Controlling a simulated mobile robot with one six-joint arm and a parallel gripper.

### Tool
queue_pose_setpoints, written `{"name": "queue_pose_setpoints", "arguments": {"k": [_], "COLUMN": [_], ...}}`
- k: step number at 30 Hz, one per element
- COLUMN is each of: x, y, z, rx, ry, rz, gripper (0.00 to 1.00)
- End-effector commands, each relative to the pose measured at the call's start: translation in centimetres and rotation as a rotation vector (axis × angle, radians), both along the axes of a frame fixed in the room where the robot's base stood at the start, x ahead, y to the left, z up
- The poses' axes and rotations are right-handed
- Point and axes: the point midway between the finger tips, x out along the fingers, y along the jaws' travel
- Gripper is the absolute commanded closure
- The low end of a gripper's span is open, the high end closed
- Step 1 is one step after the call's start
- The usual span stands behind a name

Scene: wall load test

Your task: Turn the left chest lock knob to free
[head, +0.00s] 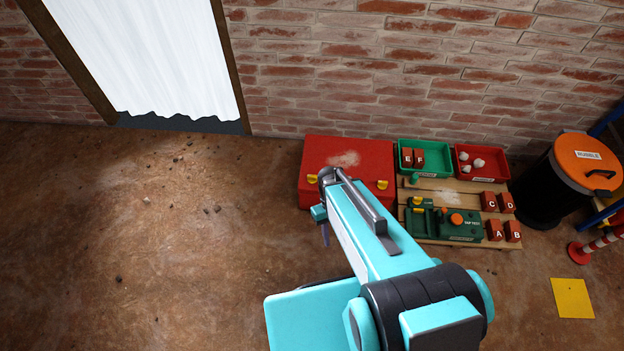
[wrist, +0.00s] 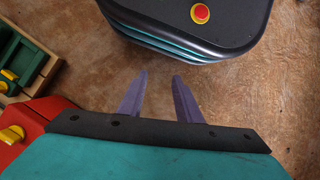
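A red chest (head: 345,150) stands on the floor against the brick wall in the head view. Its left yellow knob (head: 311,178) shows just above my gripper (head: 324,235), and its right yellow knob (head: 382,184) is near the chest's right front corner. In the wrist view the chest (wrist: 25,120) fills the lower left, with one yellow knob (wrist: 12,135), seemingly the right one. The left knob cannot be seen there. My gripper (wrist: 159,76) has two purple fingers apart with nothing between them, in front of the chest, not touching a knob.
A wooden pallet (head: 440,190) right of the chest holds a green tray (head: 435,158), a red tray (head: 490,165), a green test unit (head: 460,228) and several lettered bricks. A rubble bin (head: 540,190) stands further right. The floor to the left (head: 140,240) is clear apart from small debris.

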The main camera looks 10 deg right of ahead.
Motion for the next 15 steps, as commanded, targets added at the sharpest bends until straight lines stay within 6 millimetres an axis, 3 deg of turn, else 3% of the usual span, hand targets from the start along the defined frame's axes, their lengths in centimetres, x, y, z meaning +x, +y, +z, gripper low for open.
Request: {"name": "queue_pose_setpoints", "arguments": {"k": [1, 15], "x": [1.4, 11.5], "y": [0.0, 0.1], "z": [-1.2, -2.5], "rx": [0.01, 0.094], "ry": [-0.013, -0.111], "rz": [0.025, 0.274], "gripper": [0.69, 0.69]}}
